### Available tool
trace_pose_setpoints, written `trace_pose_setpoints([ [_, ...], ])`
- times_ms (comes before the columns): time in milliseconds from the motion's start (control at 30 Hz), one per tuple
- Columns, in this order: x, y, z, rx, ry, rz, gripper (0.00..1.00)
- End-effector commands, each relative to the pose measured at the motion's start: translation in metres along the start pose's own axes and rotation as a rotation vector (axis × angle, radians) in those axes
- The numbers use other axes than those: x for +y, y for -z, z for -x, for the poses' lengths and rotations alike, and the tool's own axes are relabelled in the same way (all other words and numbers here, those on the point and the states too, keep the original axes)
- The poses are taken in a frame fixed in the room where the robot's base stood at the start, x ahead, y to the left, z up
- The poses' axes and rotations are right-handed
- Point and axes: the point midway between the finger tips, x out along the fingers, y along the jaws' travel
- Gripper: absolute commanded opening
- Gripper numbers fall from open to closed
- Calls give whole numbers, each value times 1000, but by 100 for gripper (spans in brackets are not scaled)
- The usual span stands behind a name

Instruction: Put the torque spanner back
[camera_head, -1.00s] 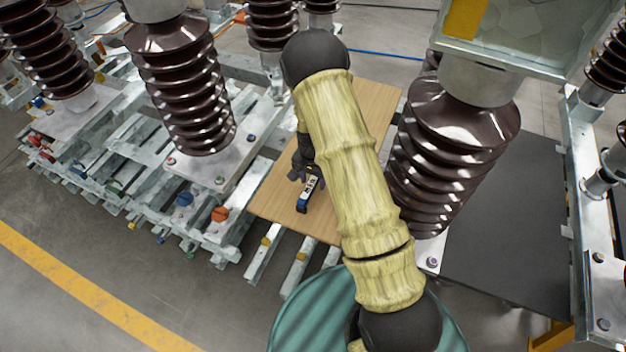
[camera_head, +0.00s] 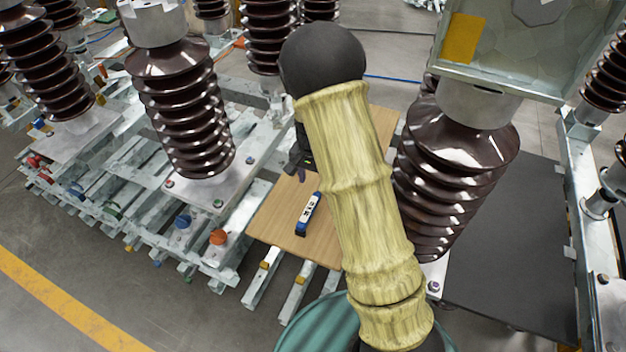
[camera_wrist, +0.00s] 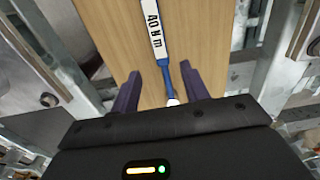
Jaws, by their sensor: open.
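The torque spanner (camera_head: 309,214) lies on the wooden board (camera_head: 272,222). It has a white label and blue ends. In the wrist view the spanner (camera_wrist: 156,35) runs away from my gripper (camera_wrist: 158,85), its label reading "40 N m" and its blue shaft passing down between the fingers. My gripper is open, with a dark purple finger on each side of the shaft. The spanner's near end, with a pale round part, is partly hidden by the gripper body. In the head view my gripper (camera_head: 297,172) is small, above the board behind the spanner, and partly hidden by my arm.
Brown ribbed insulators stand on both sides of the board, one close on the left (camera_head: 185,110) and one on the right (camera_head: 450,165). Galvanised steel rails (camera_head: 180,245) lie left of the board. A dark flat panel (camera_head: 515,250) is at right.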

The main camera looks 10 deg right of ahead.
Motion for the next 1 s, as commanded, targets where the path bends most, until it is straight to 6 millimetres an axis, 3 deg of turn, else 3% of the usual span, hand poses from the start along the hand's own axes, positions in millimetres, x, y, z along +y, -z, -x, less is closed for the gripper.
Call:
trace_pose_setpoints([
  [367,1,-1,2,1,3,5,45],
  [533,15,-12,24,13,25,63,45],
  [800,61,-59,80,78,75,287,45],
  [1000,98,-102,110,154,87,482,45],
])
